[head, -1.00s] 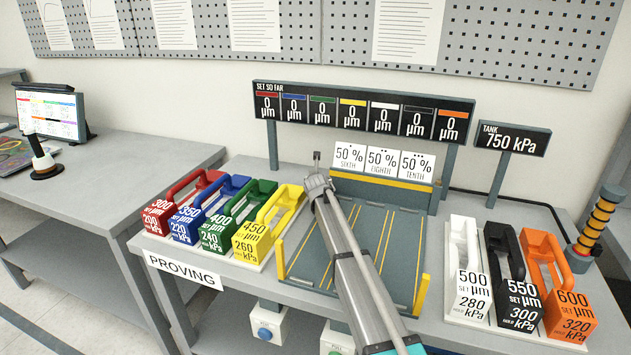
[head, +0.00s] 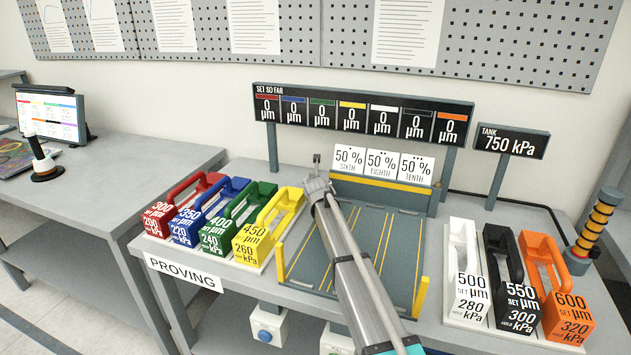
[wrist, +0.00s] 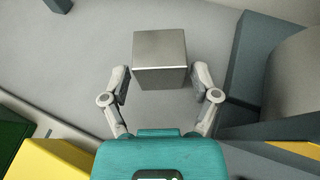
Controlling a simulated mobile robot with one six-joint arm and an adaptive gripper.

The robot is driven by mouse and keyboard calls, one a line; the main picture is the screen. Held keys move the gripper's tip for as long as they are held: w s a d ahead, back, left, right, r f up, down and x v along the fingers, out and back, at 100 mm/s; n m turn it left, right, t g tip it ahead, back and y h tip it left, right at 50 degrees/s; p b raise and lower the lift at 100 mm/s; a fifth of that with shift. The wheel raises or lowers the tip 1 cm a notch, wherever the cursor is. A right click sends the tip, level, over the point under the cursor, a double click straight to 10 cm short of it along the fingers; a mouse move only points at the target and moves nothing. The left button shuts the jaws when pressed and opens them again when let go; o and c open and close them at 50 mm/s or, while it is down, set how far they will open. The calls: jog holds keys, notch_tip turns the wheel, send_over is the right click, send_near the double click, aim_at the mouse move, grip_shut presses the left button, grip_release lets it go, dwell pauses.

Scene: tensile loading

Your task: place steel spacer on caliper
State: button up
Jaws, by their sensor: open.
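A plain grey steel block (wrist: 160,60), which looks like the steel spacer, shows in the wrist view over the grey table surface. My gripper (wrist: 161,80) is open, with one finger at the left and one at the right of the block's near part. I see no clear contact between the fingers and the block. In the head view the end of my arm (head: 318,187) is behind the yellow handled block, at the left of the lane board. The fingers and the steel block cannot be made out there. I cannot pick out a caliper in either view.
Red, blue, green and yellow (head: 252,242) handled blocks stand left of the lane board (head: 405,235). White (head: 470,300), black and orange blocks stand at its right. The display panel (head: 360,112) and percent cards (head: 382,164) stand behind. A grey cylinder (wrist: 295,80) lies right in the wrist view.

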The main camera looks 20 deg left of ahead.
jog(key=p+v, duration=0.3)
jog(key=v, duration=0.7)
jog(key=shift+r, duration=0.1)
jog(key=shift+d, duration=0.1)
